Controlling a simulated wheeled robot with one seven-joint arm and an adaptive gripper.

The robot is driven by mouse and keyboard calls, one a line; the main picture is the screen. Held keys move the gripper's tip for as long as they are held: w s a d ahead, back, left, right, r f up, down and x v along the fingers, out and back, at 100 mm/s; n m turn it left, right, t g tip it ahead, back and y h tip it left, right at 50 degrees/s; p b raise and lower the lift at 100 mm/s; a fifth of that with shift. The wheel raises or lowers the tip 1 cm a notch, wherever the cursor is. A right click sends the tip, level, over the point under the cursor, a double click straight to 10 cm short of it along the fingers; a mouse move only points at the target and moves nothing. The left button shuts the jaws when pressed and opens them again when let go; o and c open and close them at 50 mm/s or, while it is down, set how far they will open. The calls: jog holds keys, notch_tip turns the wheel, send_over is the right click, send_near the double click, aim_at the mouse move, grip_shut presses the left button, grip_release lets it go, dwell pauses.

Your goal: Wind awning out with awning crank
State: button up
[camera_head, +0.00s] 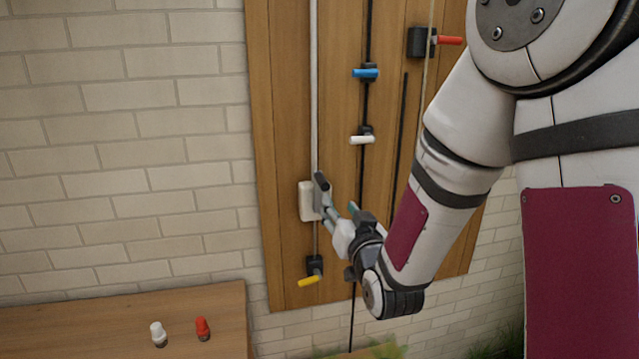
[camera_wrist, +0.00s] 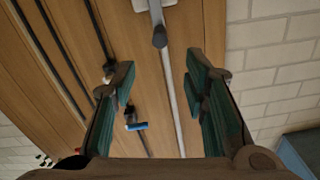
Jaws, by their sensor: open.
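A wooden panel (camera_head: 275,150) on the brick wall carries several rods and coloured handles; I cannot tell for sure which is the awning crank. A long pale rod (camera_head: 314,90) runs down the panel to a white box (camera_head: 305,203) with a dark grip (camera_head: 321,188). My gripper (camera_head: 342,211) is open and empty just right of this box. In the wrist view, the pale rod (camera_wrist: 172,90) runs through the gap between the fingers of my gripper (camera_wrist: 158,92), without visible contact. The dark grip (camera_wrist: 160,37) lies beyond the fingertips.
Blue (camera_head: 365,73), white (camera_head: 362,140), red (camera_head: 449,40) and yellow (camera_head: 308,281) handles stick out from the panel. The blue handle (camera_wrist: 137,126) shows near the left finger in the wrist view. A wooden table (camera_head: 100,330) bears a white peg (camera_head: 158,334) and a red peg (camera_head: 203,328).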

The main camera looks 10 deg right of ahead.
aim_at(327, 189)
jog(key=w, duration=1.3)
jog(key=shift+w+p, duration=0.15)
jog(key=shift+p, duration=0.15)
grip_shut()
